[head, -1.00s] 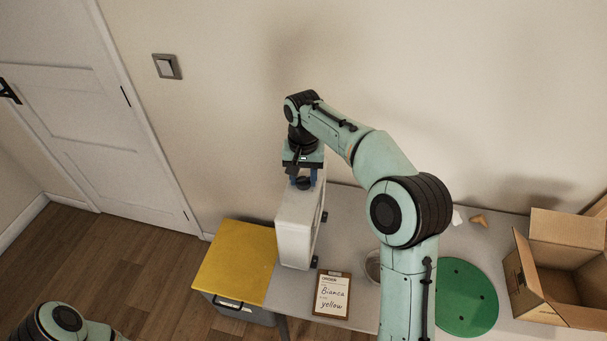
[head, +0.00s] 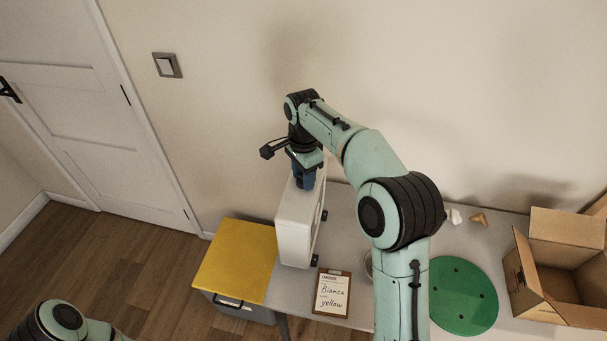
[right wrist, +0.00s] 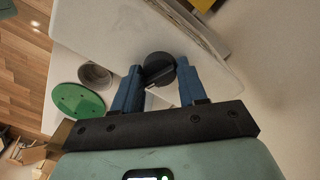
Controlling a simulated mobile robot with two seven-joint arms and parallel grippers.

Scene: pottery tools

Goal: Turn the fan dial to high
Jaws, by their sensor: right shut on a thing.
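The fan is a white box-shaped unit (head: 295,228) standing upright on the table. Its black round dial (right wrist: 159,69) is on its top face and shows in the right wrist view. My right gripper (right wrist: 158,80) points down at the top of the fan, its blue fingers shut on the dial, one on each side. In the head view the right gripper (head: 305,180) hides the dial. Dial markings cannot be read. My left gripper is out of view; only part of my left arm shows at the lower left.
A clipboard (head: 331,293) lies in front of the fan. A yellow-topped bin (head: 236,262) stands to its left. A green disc (head: 463,296), a bowl (right wrist: 95,76) and an open cardboard box (head: 560,265) are to the right. The wall is close behind.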

